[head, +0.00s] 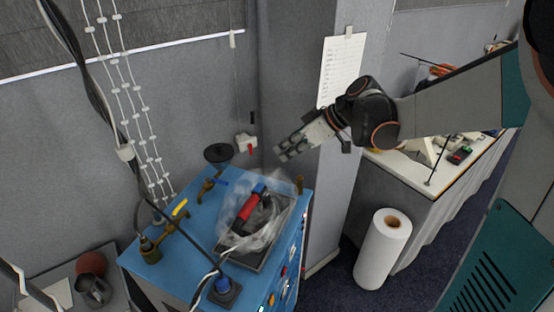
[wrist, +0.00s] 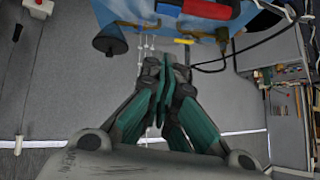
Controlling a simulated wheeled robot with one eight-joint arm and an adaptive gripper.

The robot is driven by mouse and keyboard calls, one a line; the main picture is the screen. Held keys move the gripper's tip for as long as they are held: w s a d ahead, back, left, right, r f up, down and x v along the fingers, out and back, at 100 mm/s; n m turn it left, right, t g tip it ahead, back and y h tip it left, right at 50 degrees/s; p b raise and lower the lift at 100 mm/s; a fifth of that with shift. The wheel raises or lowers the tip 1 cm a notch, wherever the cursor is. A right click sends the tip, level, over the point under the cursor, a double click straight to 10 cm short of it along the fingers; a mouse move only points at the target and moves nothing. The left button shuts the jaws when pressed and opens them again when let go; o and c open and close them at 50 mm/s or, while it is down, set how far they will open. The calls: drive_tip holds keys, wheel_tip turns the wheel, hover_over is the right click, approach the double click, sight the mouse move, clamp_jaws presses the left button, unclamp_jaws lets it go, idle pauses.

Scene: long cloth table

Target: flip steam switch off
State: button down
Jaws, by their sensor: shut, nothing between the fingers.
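A blue machine (head: 185,250), which looks like a steam unit, stands below my arm. Small knobs and switches (head: 284,271) show on its right side face, seen at a steep angle. I cannot tell which one is the steam switch or how it is set. A small white box with a red part (head: 246,145) is on the wall behind the machine. My gripper (head: 281,153) is shut and empty, in the air above the back right of the machine, apart from it. In the wrist view the closed green-padded fingers (wrist: 165,76) hold nothing, with the machine's blue top (wrist: 150,12) at the upper edge.
A red-handled tool (head: 250,203) in clear plastic lies on a dark plate on the machine. Brass valves (head: 150,248), a black funnel-like cup (head: 218,153) and cables stand around its top. A white roll (head: 383,248) stands on the floor to the right. A pillar (head: 300,90) rises behind my gripper.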

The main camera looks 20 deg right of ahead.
drive_tip(key=shift+s+a+r+b, duration=0.2)
drive_tip(key=shift+s+b, duration=0.4)
drive_tip(key=shift+b, duration=0.35)
hover_over(261, 188)
drive_tip(key=f, duration=0.6)
drive_tip(key=shift+d+f, duration=0.25)
drive_tip(key=shift+d, duration=0.1)
drive_tip(key=f, duration=0.3)
drive_tip(key=shift+a+f+b, duration=0.2)
drive_tip(key=shift+a+b, duration=0.15)
drive_tip(key=shift+b, duration=0.05)
drive_tip(key=shift+f, duration=0.6)
